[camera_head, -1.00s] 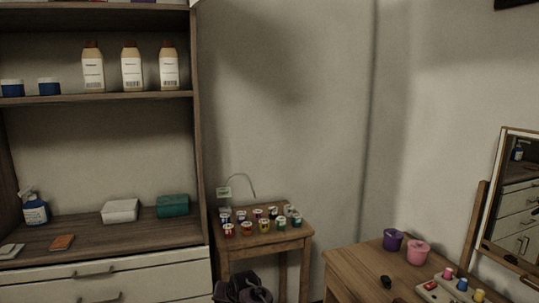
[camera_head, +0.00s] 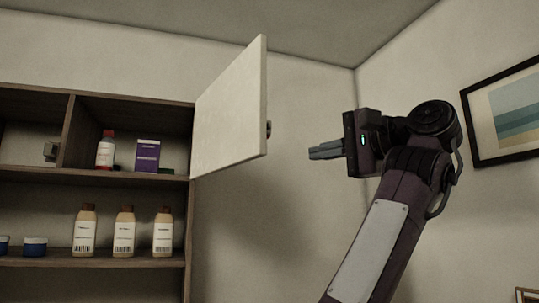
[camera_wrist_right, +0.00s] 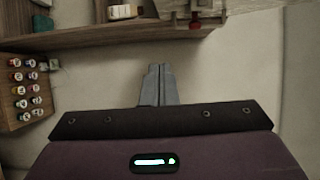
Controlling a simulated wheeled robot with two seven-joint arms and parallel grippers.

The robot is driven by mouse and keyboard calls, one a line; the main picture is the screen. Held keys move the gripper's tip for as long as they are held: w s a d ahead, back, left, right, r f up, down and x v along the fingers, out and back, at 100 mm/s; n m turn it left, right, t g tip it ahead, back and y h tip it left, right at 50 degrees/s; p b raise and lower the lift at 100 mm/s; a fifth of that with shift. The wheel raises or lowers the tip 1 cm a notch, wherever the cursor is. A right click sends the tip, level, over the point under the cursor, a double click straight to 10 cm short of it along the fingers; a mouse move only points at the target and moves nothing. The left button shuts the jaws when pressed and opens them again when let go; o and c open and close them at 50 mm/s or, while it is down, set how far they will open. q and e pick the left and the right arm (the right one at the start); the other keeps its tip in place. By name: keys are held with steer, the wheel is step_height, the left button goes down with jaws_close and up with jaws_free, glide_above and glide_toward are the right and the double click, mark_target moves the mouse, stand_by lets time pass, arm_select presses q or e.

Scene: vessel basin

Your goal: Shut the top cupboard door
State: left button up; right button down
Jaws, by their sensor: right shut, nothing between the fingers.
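The top cupboard door (camera_head: 232,112) is a pale white panel in the head view. It stands open, swung outward from the right side of the top cupboard compartment (camera_head: 128,104). A small dark knob (camera_head: 268,128) sits near its free edge. My right gripper (camera_head: 312,153) is to the right of the door, pointing left towards it at a little below knob height. A gap shows between fingertips and door in the picture. Its fingers are shut and empty, and they also show in the right wrist view (camera_wrist_right: 158,84). My left gripper is not in view.
The open compartment holds a red-capped bottle (camera_head: 105,150) and a purple box (camera_head: 148,155). Cream bottles (camera_head: 125,232) stand on the shelf below. A framed picture (camera_head: 508,113) hangs on the right wall.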

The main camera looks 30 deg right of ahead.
steer(key=w+a+p, duration=0.6)
steer(key=w, duration=0.2)
steer(key=shift+w+a+r+p, duration=0.3)
steer(key=shift+w+a+p, duration=0.05)
steer(key=shift+a, duration=0.05)
steer(key=shift+d, duration=0.15)
steer(key=shift+f, duration=0.1)
